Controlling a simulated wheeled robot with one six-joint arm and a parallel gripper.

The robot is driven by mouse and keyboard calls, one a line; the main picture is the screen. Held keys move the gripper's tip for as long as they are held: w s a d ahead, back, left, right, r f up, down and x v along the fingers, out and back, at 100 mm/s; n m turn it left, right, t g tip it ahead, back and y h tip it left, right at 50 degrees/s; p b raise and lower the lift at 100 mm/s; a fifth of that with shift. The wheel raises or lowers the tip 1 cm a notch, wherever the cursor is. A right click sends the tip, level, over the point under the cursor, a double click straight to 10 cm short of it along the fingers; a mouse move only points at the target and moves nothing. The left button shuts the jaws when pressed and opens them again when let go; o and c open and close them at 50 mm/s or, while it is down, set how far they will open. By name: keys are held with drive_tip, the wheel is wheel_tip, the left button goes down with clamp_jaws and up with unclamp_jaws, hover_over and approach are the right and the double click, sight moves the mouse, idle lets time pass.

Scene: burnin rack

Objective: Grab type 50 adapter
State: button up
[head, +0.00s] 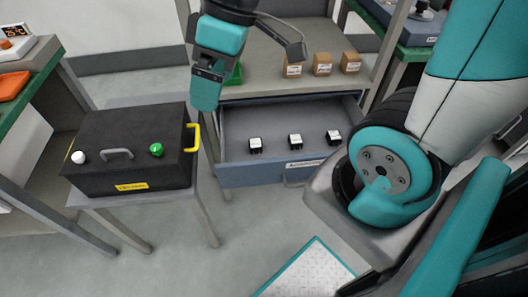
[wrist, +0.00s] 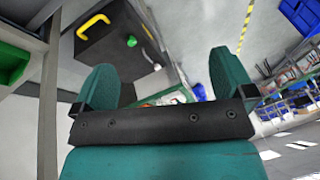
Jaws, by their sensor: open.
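Three small adapters lie in a row in the open grey-blue drawer (head: 233,178) in the head view: a left one (head: 255,145), a middle one (head: 295,140) and a right one (head: 333,137). Each is dark with a white top. Their type markings are too small to read. My gripper (head: 206,100) hangs up and left of the adapters, near the drawer's left side, fingers downward. In the wrist view my gripper (wrist: 160,85) is open with nothing between its teal fingers. No adapter shows in the wrist view.
A black box (head: 125,150) with a yellow handle (head: 193,137) stands on a small table left of the drawer. Several small cardboard boxes (head: 322,64) and a green bin (head: 233,74) sit on the shelf above the drawer.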

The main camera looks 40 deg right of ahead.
drive_tip(key=w+d+f+n+t+b, duration=0.1)
drive_tip(key=w+d+f+b, duration=0.3)
drive_tip(key=f, duration=0.3)
drive_tip(key=w+d+f+b, duration=0.2)
drive_tip(key=w+d+f, duration=0.1)
drive_tip(key=d+f, duration=0.25)
drive_tip(key=n+t+b, duration=0.1)
drive_tip(key=n+b, duration=0.1)
drive_tip(key=b, duration=0.5)
approach(252, 143)
drive_tip(key=shift+h, duration=0.3)
drive_tip(key=x, duration=0.1)
drive_tip(key=b+x, duration=0.1)
drive_tip(key=x, duration=0.1)
drive_tip(key=b+x, duration=0.1)
drive_tip(key=shift+s+a+f, duration=0.2)
drive_tip(key=shift+a+f, duration=0.05)
drive_tip(key=shift+a, duration=0.1)
drive_tip(key=b+x, duration=0.1)
drive_tip(key=x, duration=0.4)
drive_tip(key=shift+w+a+f+b, duration=0.1)
drive_tip(key=shift+w+f+b, duration=0.15)
drive_tip(key=shift+f+b, duration=0.05)
drive_tip(key=c, duration=0.9)
